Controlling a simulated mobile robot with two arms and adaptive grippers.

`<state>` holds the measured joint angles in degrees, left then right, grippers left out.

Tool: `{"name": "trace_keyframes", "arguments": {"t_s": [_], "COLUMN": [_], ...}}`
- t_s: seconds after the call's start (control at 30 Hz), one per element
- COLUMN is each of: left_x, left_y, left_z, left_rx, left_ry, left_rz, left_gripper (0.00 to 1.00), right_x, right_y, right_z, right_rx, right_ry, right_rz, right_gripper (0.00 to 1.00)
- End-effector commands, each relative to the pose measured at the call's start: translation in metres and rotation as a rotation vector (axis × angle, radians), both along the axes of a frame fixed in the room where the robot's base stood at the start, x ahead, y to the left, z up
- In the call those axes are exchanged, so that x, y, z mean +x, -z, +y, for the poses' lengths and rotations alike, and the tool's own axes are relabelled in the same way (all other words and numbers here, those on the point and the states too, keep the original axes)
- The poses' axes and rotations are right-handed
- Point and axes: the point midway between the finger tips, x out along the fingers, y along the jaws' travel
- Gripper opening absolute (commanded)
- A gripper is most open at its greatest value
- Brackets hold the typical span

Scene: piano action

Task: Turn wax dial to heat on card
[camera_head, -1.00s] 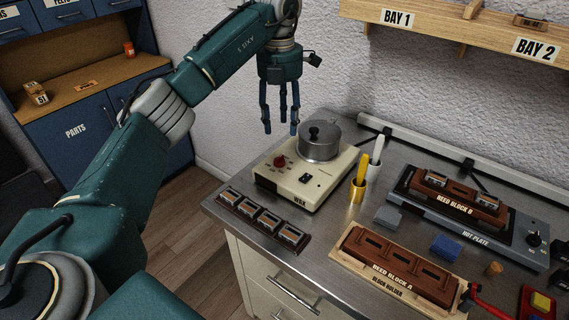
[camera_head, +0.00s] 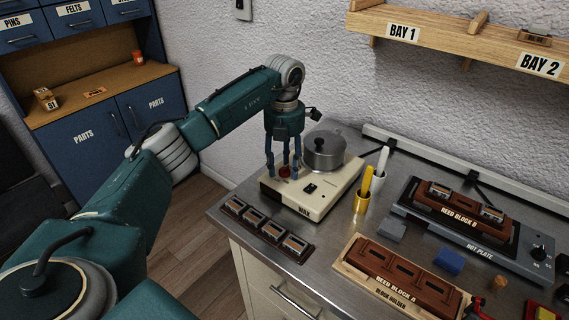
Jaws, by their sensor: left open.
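The cream wax heater (camera_head: 322,198) stands at the left end of the steel bench. A lidded grey pot (camera_head: 323,151) sits on its top. Its red wax dial (camera_head: 284,171) is on the left part of the top, partly hidden by my fingers. My left gripper (camera_head: 284,172) points down with its open fingers around or just over the dial. I cannot tell whether they touch it. No heat card can be made out, and the dial's pointer is too small to read. My right gripper is not in view.
Yellow and white handled tools stand in holders (camera_head: 361,203) right of the heater. A dark tray of small parts (camera_head: 266,229) lies in front. Reed block A (camera_head: 403,270), reed block B on the hot plate (camera_head: 466,238), and a blue block (camera_head: 449,262) are further right.

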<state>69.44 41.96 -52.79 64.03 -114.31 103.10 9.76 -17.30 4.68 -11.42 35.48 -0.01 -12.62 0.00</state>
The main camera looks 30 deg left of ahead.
Motion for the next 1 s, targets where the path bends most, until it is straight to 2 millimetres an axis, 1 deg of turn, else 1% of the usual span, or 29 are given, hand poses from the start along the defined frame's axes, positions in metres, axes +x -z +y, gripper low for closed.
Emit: {"name": "trace_keyframes", "arguments": {"t_s": [0.17,0.2,0.27,0.3,0.4,0.6,0.77,1.0], "left_x": [0.0002,0.0002,0.0002,0.0001,0.0001,0.0001,0.0003,0.0006], "left_y": [0.0001,0.0000,0.0000,0.0000,-0.0002,-0.0004,-0.0008,-0.0019], "left_z": [-0.0002,-0.0002,-0.0002,-0.0002,-0.0002,-0.0001,0.0002,0.0005], "left_rx": [0.000,0.000,0.000,0.000,0.000,0.000,0.000,0.001], "left_ry": [0.000,0.000,0.000,0.000,0.000,0.007,0.046,0.192], "left_rz": [0.000,0.000,0.000,0.000,0.000,0.000,0.000,-0.001], "left_gripper": [0.45,0.37,0.25,0.17,0.00,0.00,0.00,0.00], "right_x": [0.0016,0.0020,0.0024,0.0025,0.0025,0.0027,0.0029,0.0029], "right_y": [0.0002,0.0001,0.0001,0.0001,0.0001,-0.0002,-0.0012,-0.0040], "right_z": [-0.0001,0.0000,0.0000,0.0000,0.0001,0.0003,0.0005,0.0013], "right_rx": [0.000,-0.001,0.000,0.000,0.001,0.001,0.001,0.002], "right_ry": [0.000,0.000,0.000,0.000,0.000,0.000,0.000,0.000], "right_rz": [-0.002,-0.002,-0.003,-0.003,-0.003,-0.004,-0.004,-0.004], "right_gripper": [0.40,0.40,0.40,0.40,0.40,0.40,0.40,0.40]}}
